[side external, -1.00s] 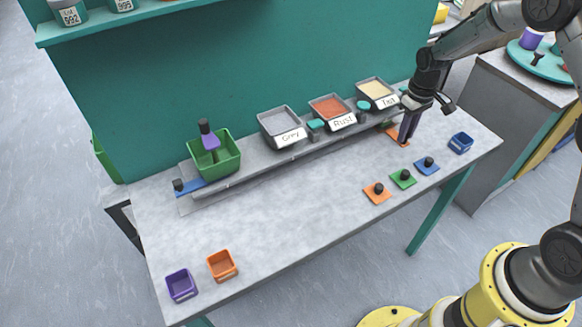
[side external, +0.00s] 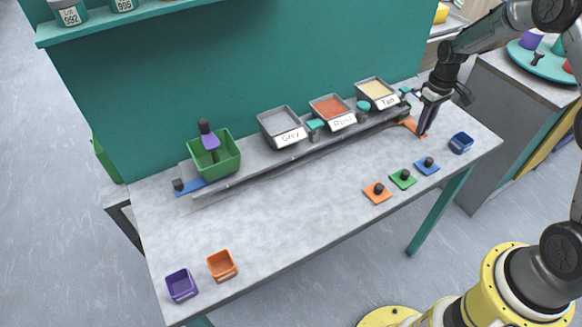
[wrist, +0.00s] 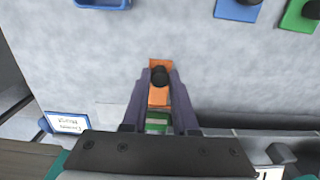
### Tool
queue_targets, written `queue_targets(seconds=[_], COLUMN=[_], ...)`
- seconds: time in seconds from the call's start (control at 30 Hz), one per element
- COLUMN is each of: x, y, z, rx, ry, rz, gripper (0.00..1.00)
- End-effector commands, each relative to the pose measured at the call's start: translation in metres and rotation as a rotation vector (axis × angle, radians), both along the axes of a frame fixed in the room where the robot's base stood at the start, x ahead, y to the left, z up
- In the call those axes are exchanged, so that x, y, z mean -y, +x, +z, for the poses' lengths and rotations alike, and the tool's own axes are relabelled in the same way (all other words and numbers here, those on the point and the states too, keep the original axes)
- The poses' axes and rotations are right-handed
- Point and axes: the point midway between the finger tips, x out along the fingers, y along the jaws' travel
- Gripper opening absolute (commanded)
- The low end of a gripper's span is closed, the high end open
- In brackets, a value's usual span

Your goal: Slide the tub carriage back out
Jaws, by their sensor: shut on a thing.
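The orange pull plate (side external: 411,125) sits at the right end of the long grey rail (side external: 300,160). It also shows in the wrist view (wrist: 158,97), with a dark round knob (wrist: 159,76) on it. My gripper (side external: 423,133) is shut on this knob, with a purple finger on each side of it (wrist: 159,80). A small green part (wrist: 157,123) shows behind the plate, between the fingers; most of it is hidden, and I cannot tell whether it is a tub.
Grey, Rust and Tan powder trays (side external: 331,111) stand behind the rail. A green bin (side external: 228,160) with a purple-bladed scoop (side external: 209,138) stands at the left, near a blue plate (side external: 190,187). A blue tub (side external: 461,143) and knobbed lids (side external: 403,179) lie in front. The table's middle is clear.

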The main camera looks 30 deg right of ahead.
Motion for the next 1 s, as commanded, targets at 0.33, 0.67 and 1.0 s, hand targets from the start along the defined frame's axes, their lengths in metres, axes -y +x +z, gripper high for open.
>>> queue_targets(seconds=[0.33,0.67,1.0], x=[0.027,0.051,0.07], y=[0.002,0.002,0.002], z=[0.002,0.002,0.002], rx=[0.006,0.007,0.006], ry=[-0.003,-0.003,-0.003], rz=[-0.002,-0.002,-0.001], gripper=[0.0,0.0,0.0])
